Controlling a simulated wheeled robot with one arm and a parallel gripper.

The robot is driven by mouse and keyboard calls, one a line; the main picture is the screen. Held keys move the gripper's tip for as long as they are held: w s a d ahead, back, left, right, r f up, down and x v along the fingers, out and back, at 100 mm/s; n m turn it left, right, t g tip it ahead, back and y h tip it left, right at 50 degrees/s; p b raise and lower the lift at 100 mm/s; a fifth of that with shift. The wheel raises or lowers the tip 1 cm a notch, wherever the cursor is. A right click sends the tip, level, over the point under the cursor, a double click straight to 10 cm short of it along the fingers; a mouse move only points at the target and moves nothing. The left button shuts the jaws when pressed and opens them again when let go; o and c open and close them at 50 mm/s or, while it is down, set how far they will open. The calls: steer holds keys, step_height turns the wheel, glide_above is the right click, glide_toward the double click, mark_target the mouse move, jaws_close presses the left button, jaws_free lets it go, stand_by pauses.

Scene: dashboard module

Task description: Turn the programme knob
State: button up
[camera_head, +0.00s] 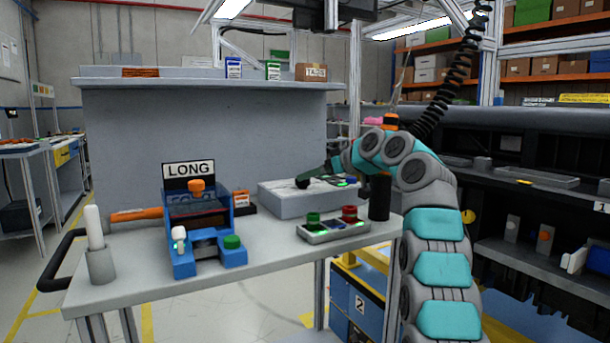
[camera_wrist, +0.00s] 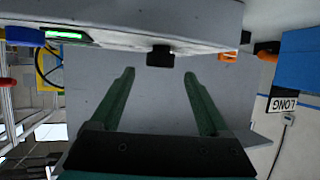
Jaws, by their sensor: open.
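The programme knob, a small black knob (camera_wrist: 160,56), stands out from the face of a grey module (camera_wrist: 105,22) in the wrist view. My gripper (camera_wrist: 160,73) has two green fingers, spread apart, with their tips just short of the knob and one on each side of it. Nothing is between the fingers. In the head view, the dark knob (camera_head: 302,183) sits on top of the grey module (camera_head: 310,205) on the bench, and my gripper (camera_head: 314,174) reaches it from the right. Contact with the knob cannot be made out.
A box with a green and a red button (camera_head: 334,229) stands in front of the module. A blue fixture with a LONG sign (camera_head: 189,169) is to the left. A black cylinder (camera_head: 379,197) stands close by my arm.

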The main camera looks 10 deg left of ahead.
mark_target(303, 183)
steer(key=p+x, duration=0.1)
steer(key=x, duration=0.3)
steer(key=shift+f, duration=0.1)
steer(key=shift+c, duration=0.3)
jaws_close()
